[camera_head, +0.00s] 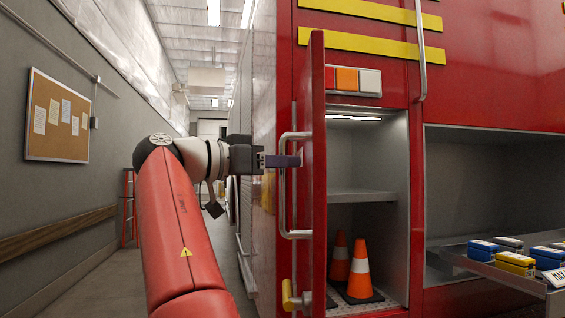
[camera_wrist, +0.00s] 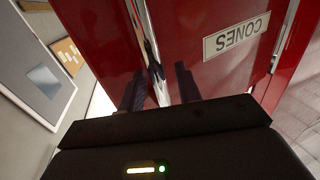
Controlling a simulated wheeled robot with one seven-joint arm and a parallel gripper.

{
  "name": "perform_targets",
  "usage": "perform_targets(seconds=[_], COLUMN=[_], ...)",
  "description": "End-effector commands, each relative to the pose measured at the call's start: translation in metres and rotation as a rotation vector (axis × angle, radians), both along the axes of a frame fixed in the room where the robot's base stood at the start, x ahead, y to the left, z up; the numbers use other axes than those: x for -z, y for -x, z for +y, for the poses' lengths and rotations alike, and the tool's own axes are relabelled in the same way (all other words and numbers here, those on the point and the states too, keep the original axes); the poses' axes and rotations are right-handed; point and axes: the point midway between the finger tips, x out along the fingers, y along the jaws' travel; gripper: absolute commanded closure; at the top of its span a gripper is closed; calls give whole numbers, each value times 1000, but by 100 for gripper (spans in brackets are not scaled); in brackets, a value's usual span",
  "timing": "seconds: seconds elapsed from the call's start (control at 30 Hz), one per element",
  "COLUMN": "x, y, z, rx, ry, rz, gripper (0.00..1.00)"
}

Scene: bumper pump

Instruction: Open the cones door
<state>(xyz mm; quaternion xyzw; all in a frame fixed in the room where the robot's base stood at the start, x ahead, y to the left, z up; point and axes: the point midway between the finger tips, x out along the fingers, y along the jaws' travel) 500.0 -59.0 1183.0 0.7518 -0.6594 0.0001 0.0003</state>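The red cones door (camera_head: 314,170) stands swung out from the truck and shows nearly edge-on in the head view. Its outer face carries a CONES label (camera_wrist: 236,36) in the wrist view. A silver bar handle (camera_head: 284,205) is on that face; the bar (camera_wrist: 161,92) runs between my fingers in the wrist view. My gripper (camera_head: 283,161) is at the handle's upper part, its fingers apart on either side of the bar. I cannot tell whether they touch it. Behind the door, the compartment is open, with orange cones (camera_head: 360,270) inside.
A pull-out tray (camera_head: 500,275) with blue and yellow boxes juts out at the right. A yellow knob (camera_head: 288,295) is low by the door. The aisle floor (camera_head: 115,285) at left is free, with a red ladder (camera_head: 129,210) farther back and a corkboard (camera_head: 57,118) on the wall.

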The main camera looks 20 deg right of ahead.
Motion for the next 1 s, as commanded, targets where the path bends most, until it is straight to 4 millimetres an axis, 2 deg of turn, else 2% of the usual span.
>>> perform_targets(seconds=[0.2, 0.4, 0.53, 1.0], x=[-1, -1, 0, 0], y=[4, 7, 9, 9], z=[38, 64, 69, 69], rx=[-3, -1, 0, 0], ry=[2, 2, 1, 1], rz=[0, 0, 1, 1], gripper=[66, 66, 66, 66])
